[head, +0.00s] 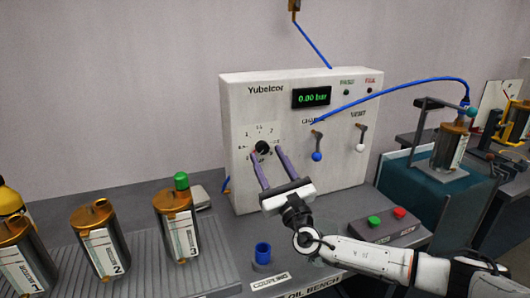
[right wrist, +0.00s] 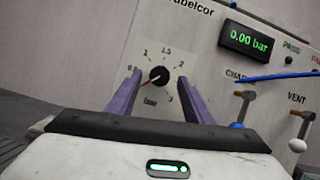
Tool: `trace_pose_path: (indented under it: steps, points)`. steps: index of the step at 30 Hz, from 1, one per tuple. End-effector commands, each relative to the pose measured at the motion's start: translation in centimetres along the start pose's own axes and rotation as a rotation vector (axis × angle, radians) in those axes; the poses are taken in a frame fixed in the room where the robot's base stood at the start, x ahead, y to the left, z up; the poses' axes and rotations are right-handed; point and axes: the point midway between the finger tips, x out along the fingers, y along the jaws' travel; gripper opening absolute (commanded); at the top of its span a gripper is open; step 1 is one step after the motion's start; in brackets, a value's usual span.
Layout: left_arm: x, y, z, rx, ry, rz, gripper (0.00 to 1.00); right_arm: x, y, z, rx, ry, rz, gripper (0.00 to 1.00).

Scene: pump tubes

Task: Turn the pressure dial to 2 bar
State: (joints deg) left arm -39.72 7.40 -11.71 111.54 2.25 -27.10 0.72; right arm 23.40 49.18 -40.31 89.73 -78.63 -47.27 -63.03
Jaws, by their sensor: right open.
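The pressure dial is a black round knob (head: 262,147) on a square scale plate on the front of the white Yubelcor panel (head: 340,174). The green display (head: 312,98) reads 0.00 bar. My right gripper (head: 267,154) is open, its two purple fingers pointing at the panel on either side of the knob. The fingers look apart from the knob; contact cannot be told. My left gripper is out of view.
Right of the dial are a blue-tipped lever (head: 317,156) and a white-tipped lever (head: 360,147). A blue hose (head: 400,86) arches to a canister (head: 450,146) at right. Several canisters stand at left. A blue cup (head: 263,253) and a button box (head: 385,223) are in front.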

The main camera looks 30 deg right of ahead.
Motion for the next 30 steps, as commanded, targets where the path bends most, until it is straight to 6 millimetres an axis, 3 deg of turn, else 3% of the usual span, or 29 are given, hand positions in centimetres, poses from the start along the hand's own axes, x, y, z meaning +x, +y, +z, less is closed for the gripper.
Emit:
trace_pose_path:
  steps: [6,15,23,30]
  points:
    - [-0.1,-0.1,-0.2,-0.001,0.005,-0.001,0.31,2.1,0.0,0.0,0.000,-0.001,0.000,0.46]
    - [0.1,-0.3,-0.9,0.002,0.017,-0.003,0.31,2.3,0.0,-0.1,0.000,0.001,0.001,0.46]
    - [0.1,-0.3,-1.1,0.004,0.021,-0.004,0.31,2.3,0.0,0.0,0.000,0.000,0.000,0.05]
    - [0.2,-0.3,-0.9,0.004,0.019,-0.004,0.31,2.3,0.0,-0.1,0.018,0.001,-0.008,0.05]
